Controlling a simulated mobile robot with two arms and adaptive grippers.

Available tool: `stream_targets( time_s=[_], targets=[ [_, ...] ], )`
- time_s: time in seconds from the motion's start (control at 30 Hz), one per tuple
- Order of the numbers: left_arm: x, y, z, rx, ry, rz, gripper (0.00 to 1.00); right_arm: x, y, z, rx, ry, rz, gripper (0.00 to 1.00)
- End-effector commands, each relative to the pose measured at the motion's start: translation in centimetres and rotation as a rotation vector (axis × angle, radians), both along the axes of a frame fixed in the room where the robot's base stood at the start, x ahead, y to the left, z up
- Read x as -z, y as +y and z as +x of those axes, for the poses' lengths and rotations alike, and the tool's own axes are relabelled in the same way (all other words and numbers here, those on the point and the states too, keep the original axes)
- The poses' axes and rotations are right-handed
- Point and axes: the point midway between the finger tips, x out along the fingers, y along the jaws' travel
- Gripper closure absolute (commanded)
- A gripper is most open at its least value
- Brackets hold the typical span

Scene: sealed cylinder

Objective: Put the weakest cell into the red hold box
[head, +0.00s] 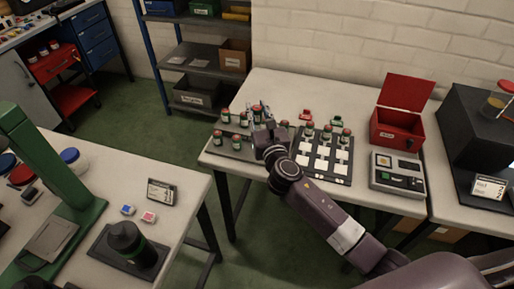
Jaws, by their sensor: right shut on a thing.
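Several stand on a dark tray at the left of the middle table, including a front one (218,138) and a back one (225,115). Others stand along the far edge of a board with white squares (324,165), such as a cell (326,132). The red hold box (397,130) stands at the table's right with its lid raised. My left gripper is not in view.
A grey device with a small screen and green part (397,171) sits in front of the red box. Small red (305,115) and green (337,121) items lie behind the board. A black stand (480,135) is at right. A nearer table (80,210) fills the left.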

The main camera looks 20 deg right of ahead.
Motion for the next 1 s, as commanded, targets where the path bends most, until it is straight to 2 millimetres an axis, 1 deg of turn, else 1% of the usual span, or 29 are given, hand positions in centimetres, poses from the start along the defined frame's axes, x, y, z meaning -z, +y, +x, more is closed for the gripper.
stream_targets(
  time_s=[0.03,0.2,0.3,0.4,0.57,0.7,0.8,1.0],
  targets=[
    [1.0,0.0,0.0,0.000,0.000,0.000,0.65,2.2,0.1,0.0,0.001,0.006,0.002,1.00],
    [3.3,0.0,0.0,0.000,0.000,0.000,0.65,6.9,0.1,0.0,0.001,0.003,0.001,1.00],
    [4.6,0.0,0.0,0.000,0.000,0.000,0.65,9.1,0.0,0.0,0.000,0.002,-0.001,1.00],
    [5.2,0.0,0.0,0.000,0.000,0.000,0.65,10.4,0.0,0.0,0.000,0.000,0.000,1.00],
    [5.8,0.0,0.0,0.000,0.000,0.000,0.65,11.4,0.0,0.0,0.000,0.000,0.000,1.00],
    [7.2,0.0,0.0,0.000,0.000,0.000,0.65,13.6,0.0,0.0,0.000,0.001,-0.002,1.00],
    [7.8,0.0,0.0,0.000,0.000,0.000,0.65,14.6,0.0,0.0,-0.001,0.000,-0.003,1.00],
    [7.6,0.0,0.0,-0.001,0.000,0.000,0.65,14.7,0.0,0.0,0.000,-0.001,-0.001,1.00]
  ],
)
